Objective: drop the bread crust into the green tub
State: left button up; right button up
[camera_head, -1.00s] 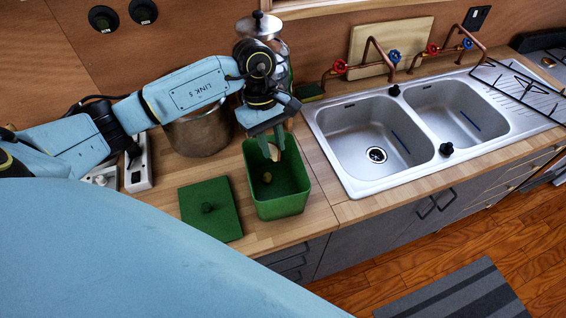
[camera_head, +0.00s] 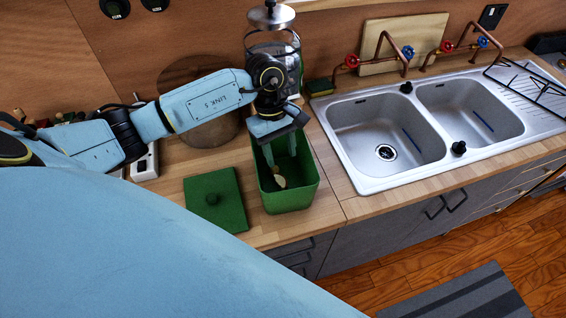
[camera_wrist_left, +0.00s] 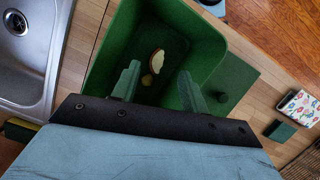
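The green tub (camera_head: 291,198) stands open on the wooden counter, left of the sink; its inside also fills the middle of the left wrist view (camera_wrist_left: 206,50). The bread crust (camera_head: 280,181), a pale slice with a brown edge, lies inside the tub and shows in the left wrist view (camera_wrist_left: 157,61). A small brownish lump (camera_wrist_left: 147,80) lies beside it. My left gripper (camera_head: 280,152) is over the tub, pointing down, its fingertips within the opening. Its green fingers (camera_wrist_left: 160,84) are apart with nothing between them. My right gripper is out of view.
A green lid (camera_head: 228,205) with a knob lies left of the tub. The double sink (camera_head: 372,175) is at the right.

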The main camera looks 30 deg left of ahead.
pick_arm(q)
jog(key=shift+o, duration=0.3)
jog(key=shift+r, duration=0.1)
jog(key=b+v, duration=0.2)
jog(key=v, duration=1.1)
jog(key=shift+b, duration=0.4)
